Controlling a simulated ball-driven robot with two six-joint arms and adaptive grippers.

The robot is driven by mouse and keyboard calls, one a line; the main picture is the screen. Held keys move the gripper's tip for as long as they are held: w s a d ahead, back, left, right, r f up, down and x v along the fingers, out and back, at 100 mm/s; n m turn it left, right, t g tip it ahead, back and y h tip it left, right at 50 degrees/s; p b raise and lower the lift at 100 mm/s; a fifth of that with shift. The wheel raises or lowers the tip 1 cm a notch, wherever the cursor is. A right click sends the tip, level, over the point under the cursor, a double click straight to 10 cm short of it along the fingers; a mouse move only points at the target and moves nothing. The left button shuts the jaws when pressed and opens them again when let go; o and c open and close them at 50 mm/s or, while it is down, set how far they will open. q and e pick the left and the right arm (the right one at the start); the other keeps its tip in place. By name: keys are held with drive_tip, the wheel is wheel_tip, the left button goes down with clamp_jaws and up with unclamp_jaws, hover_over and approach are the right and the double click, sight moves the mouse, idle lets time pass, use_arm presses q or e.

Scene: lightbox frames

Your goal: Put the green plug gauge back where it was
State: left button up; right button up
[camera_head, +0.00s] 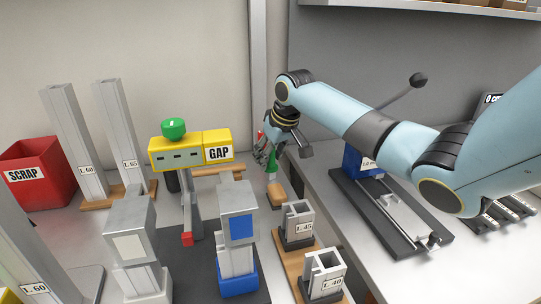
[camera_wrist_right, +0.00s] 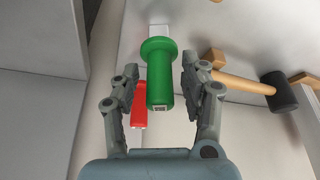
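The green plug gauge (camera_wrist_right: 158,75) shows in the right wrist view as a green cylinder with a wide flange and a pale end beyond it. It also shows in the head view (camera_head: 271,163), partly hidden by my right gripper. My right gripper (camera_wrist_right: 159,75) is around the gauge, one finger on each side, with a visible gap to both fingers. In the head view the right gripper (camera_head: 269,152) is at the back of the table, near the gauge. A red handle-like piece (camera_wrist_right: 140,105) is beside the gauge, near the left finger. My left gripper is not in view.
A mallet with a wooden handle (camera_wrist_right: 240,84) and black head (camera_wrist_right: 277,91) lies beside the gauge. A yellow GAP fixture (camera_head: 176,152) with a green knob stands left of the gripper. Metal blocks L45 (camera_head: 298,222) and L40 (camera_head: 325,276) stand in front. A red SCRAP bin (camera_head: 37,177) is far left.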

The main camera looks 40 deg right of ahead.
drive_tip(key=v, duration=1.2)
drive_tip(key=shift+p, duration=0.35)
drive_tip(key=shift+r, duration=0.2)
